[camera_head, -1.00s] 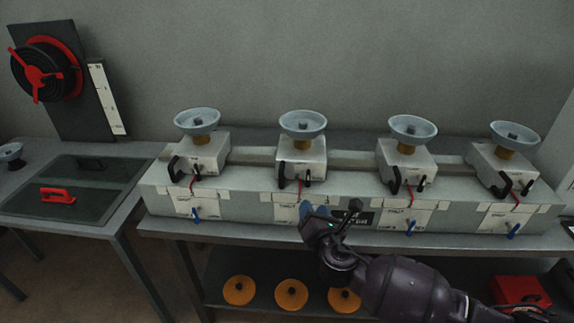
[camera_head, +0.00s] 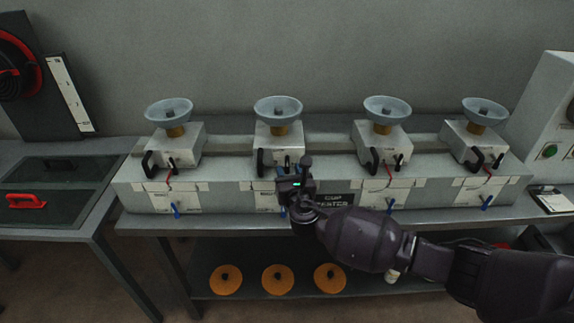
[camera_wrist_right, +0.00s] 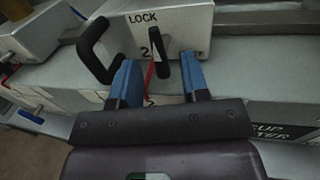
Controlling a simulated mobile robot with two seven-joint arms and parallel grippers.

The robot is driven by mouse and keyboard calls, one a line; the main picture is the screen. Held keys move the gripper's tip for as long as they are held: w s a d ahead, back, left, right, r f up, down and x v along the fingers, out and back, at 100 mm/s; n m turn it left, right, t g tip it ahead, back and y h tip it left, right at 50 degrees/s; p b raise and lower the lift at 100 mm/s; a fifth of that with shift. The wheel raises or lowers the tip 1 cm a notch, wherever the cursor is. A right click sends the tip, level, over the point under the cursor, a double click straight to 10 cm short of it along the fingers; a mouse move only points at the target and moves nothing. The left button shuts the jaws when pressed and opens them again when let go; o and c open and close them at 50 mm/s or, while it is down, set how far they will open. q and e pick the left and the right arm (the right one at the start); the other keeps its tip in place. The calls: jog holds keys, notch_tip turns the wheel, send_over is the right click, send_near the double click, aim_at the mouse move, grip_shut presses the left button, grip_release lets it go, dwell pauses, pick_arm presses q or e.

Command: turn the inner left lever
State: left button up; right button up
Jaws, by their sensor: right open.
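The inner left unit (camera_head: 280,136) is the second grey box from the left, topped by a pale dish. In the right wrist view its face is marked LOCK and 2. It bears a small black upright lever (camera_wrist_right: 160,52) and, to its left, a black loop handle (camera_wrist_right: 95,50), which also shows in the head view (camera_head: 261,162). My right gripper (camera_head: 290,172) is at the front of this unit. Its blue fingers (camera_wrist_right: 160,82) are open, one on each side of the small lever's lower part in the picture; contact cannot be told. My left gripper is out of view.
Similar units stand left (camera_head: 182,150) and right (camera_head: 385,148) on the same long grey bench box. Blue levers (camera_head: 175,211) hang on its front. Orange discs (camera_head: 278,279) lie on the shelf below. A lower table (camera_head: 70,228) stands at left.

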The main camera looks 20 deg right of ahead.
aim_at(288, 167)
jog(key=shift+w+d, duration=0.15)
jog(key=shift+w, duration=1.35)
jog(key=shift+c, duration=0.2)
grip_shut()
